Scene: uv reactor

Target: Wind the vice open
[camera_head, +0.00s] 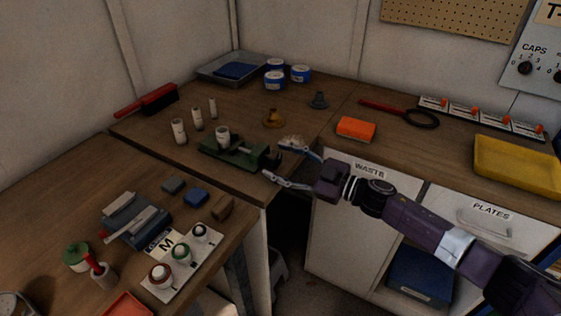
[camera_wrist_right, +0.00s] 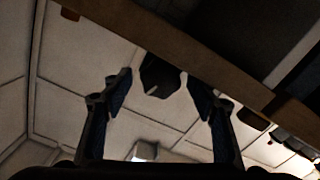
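The green vice (camera_head: 232,151) sits on the corner of the wooden bench, with a pale labelled cylinder (camera_head: 222,134) standing at its jaws. Its dark handle end points right, toward the bench edge. My right gripper (camera_head: 277,158) is open at that end, one finger above and one below in the head view. In the right wrist view, a dark blocky part (camera_wrist_right: 160,76), apparently the vice's handle end, shows between the spread fingertips (camera_wrist_right: 159,82). A gap shows on both sides, so the fingers look apart from it. My left gripper is not in view.
Several pale cylinders (camera_head: 179,132) stand left of the vice. A brass weight-like piece (camera_head: 273,118) stands behind it, and an orange block (camera_head: 356,128) lies to the right. The wooden edge (camera_wrist_right: 190,50) runs close to the fingertips in the wrist view.

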